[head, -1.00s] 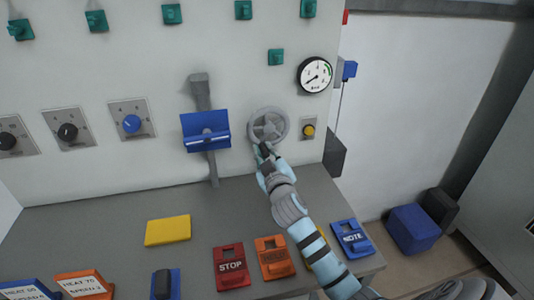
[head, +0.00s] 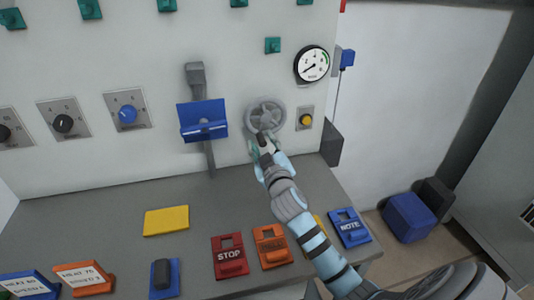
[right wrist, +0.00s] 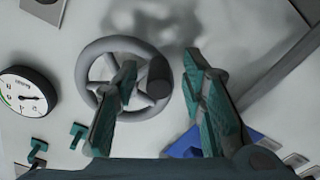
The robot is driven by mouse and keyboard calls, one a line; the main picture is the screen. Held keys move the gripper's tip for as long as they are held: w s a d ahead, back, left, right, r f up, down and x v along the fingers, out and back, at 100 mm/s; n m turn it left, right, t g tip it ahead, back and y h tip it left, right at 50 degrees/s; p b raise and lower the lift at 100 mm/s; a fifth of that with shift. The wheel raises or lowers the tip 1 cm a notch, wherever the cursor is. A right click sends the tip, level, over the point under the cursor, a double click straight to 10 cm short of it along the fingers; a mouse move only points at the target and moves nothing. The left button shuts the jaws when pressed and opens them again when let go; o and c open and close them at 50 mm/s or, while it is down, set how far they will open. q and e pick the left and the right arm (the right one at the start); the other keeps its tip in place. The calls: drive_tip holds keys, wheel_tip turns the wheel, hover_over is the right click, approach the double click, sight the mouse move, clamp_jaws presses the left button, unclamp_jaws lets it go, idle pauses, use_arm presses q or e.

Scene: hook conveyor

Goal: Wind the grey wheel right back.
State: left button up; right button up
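The grey wheel (head: 265,114) is mounted on the upright panel, right of the blue bracket. In the right wrist view the wheel (right wrist: 91,75) shows its rim, spokes and a dark handle knob (right wrist: 160,74). My right gripper (head: 263,142) is at the lower edge of the wheel. In the right wrist view my right gripper (right wrist: 158,64) is open. One finger overlaps the wheel's hub and spokes; the other is outside the rim. The knob appears between the fingers, and no grip on it shows. My left gripper is not in view.
A round gauge (head: 311,64) and a yellow button (head: 306,119) are right of the wheel. The blue bracket (head: 203,114) is close on the left. A yellow block (head: 166,221), a red STOP unit (head: 229,258) and a blue NOTE unit (head: 350,231) sit on the desk below.

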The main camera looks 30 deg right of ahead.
drive_tip(key=v, duration=1)
drive_tip(key=shift+s, duration=0.25)
drive_tip(key=shift+a, duration=0.15)
